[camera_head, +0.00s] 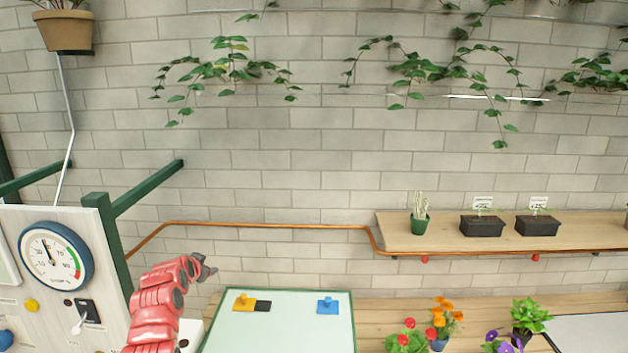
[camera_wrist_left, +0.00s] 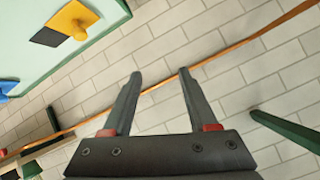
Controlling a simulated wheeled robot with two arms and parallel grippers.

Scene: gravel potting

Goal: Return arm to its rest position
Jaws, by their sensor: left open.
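My left arm (camera_head: 156,308) is red and rises at the lower left of the head view. Its dark gripper (camera_head: 204,269) is raised in front of the brick wall, left of the white board. In the left wrist view the left gripper (camera_wrist_left: 160,85) has its two fingers apart, with nothing between them but wall and a copper pipe behind. My right gripper is in neither view.
A green-edged white board (camera_head: 285,328) bears a yellow piece (camera_head: 243,302), a black piece (camera_head: 263,306) and a blue piece (camera_head: 328,306). A panel with a gauge (camera_head: 55,255) and a green post stand left. A wooden shelf (camera_head: 400,241) holds pots. Flowers (camera_head: 446,318) stand lower right.

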